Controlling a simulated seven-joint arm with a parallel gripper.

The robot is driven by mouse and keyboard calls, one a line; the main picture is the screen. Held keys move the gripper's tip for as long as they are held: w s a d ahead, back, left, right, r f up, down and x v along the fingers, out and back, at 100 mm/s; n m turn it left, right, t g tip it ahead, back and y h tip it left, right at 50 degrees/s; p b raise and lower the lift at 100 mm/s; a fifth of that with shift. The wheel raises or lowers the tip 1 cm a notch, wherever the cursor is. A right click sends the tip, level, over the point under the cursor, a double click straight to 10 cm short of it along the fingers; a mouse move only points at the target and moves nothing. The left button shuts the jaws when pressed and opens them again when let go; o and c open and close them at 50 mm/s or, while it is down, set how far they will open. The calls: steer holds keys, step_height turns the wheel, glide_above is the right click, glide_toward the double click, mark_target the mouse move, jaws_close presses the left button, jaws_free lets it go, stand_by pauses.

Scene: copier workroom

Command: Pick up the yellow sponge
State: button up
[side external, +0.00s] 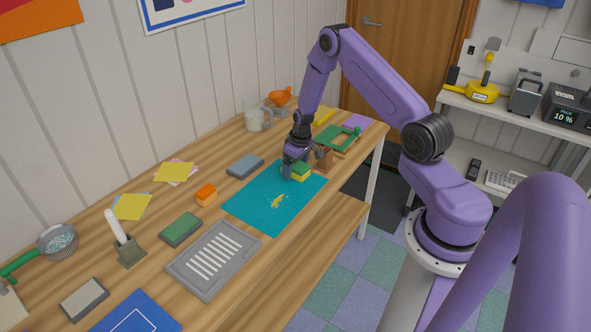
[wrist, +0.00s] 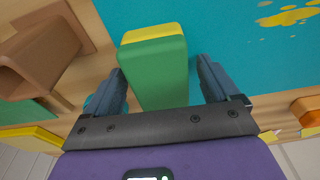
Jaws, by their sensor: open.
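The yellow sponge (side external: 299,176) has a green top layer and a yellow lower layer. It lies on the far right part of the teal mat (side external: 250,205). My gripper (side external: 290,164) is low over it, pointing down. In the wrist view the sponge (wrist: 156,65) shows mostly its green face, with a yellow strip at the upper end. The open fingers of my gripper (wrist: 160,75) stand on either side of it. The left finger is close to the sponge; a teal gap shows at the right. I cannot tell whether either finger touches it.
A brown holder (wrist: 40,55) stands close to my left finger in the wrist view. An orange block (side external: 205,194), a grey block (side external: 245,166), a green block (side external: 180,230) and a grey slotted tray (side external: 214,259) lie around the mat. The mat's middle bears a yellow splash (side external: 278,201).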

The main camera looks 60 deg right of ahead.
steer(key=c, duration=1)
steer(key=shift+c, duration=0.2)
steer(key=shift+r, duration=0.15)
steer(key=shift+r, duration=0.6)
step_height(320, 180, up, 3)
steer(key=shift+f, duration=0.2)
steer(key=s+a+r, duration=0.2)
steer(key=s+r, duration=0.2)
steer(key=s, duration=0.2)
steer(key=s+a+r, duration=0.3)
steer(key=s+r, duration=0.2)
steer(key=s, duration=0.2)
steer(key=shift+a+r, duration=0.25)
